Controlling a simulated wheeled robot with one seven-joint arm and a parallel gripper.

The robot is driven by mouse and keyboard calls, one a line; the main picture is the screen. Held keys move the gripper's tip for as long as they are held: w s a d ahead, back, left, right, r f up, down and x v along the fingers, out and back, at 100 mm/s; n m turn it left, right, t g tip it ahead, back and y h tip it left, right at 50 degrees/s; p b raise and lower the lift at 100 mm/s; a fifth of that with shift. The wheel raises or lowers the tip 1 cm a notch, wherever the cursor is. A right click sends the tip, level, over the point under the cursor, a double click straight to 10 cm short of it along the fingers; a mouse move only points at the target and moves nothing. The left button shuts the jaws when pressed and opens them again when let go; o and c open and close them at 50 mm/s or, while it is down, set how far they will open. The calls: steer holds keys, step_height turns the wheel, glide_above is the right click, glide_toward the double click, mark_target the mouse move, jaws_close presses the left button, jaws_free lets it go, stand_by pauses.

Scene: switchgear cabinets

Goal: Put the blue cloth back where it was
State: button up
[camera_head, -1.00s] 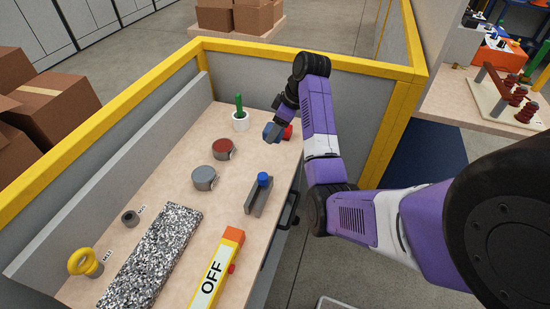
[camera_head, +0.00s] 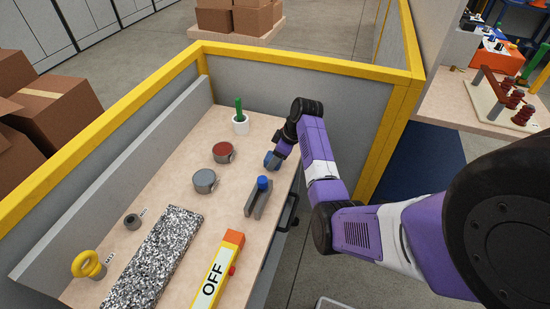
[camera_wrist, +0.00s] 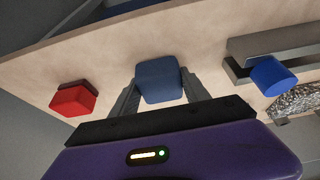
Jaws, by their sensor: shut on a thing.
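The blue cloth (camera_head: 271,160) looks like a small dark blue block with rounded edges. In the wrist view the blue cloth (camera_wrist: 158,80) sits between the two fingers of my gripper (camera_wrist: 158,88), which is shut on it. In the head view my gripper (camera_head: 277,156) is at the right edge of the workbench (camera_head: 230,241), beyond the grey channel. I cannot tell whether the cloth touches the bench top. A red block (camera_wrist: 74,100) lies apart from it, to the left in the wrist view; my arm hides it in the head view.
A grey channel (camera_head: 253,206) with a blue cylinder (camera_head: 263,183) stands near the cloth. Two round tins, grey (camera_head: 204,181) and red-topped (camera_head: 223,152), and a potted cactus (camera_head: 240,122) stand further left. A yellow-framed partition (camera_head: 310,62) borders the bench's far end.

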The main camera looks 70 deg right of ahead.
steer(key=shift+f, duration=0.1)
steer(key=o, duration=1.5)
steer(key=shift+c, duration=0.2)
steer(key=b+v, duration=0.1)
steer(key=v, duration=1.1)
steer(key=shift+w, duration=0.1)
